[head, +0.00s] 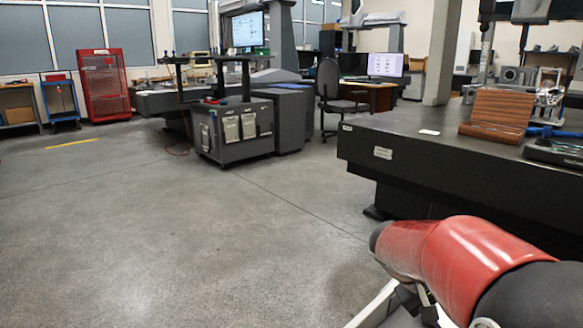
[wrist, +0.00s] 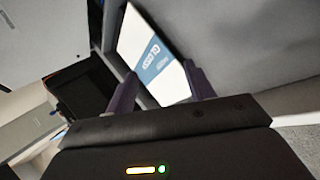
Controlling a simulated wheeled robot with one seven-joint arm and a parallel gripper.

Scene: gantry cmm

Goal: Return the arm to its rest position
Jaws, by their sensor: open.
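My arm's red link (head: 455,262) reaches in from the lower right of the head view, beside the dark granite table (head: 400,145). My gripper is not clearly seen in the head view. In the wrist view, my gripper (wrist: 160,70) shows two purple fingers standing apart. A white and blue printed panel (wrist: 158,52) shows between and beyond them. I cannot tell its distance, and no grip on it is visible.
A wooden box (head: 497,115) and a dark tray (head: 556,151) sit on the granite table at right. A grey cart (head: 232,135) stands mid-room. A red cabinet (head: 103,85) is at the far left. The concrete floor (head: 150,230) is open at left and centre.

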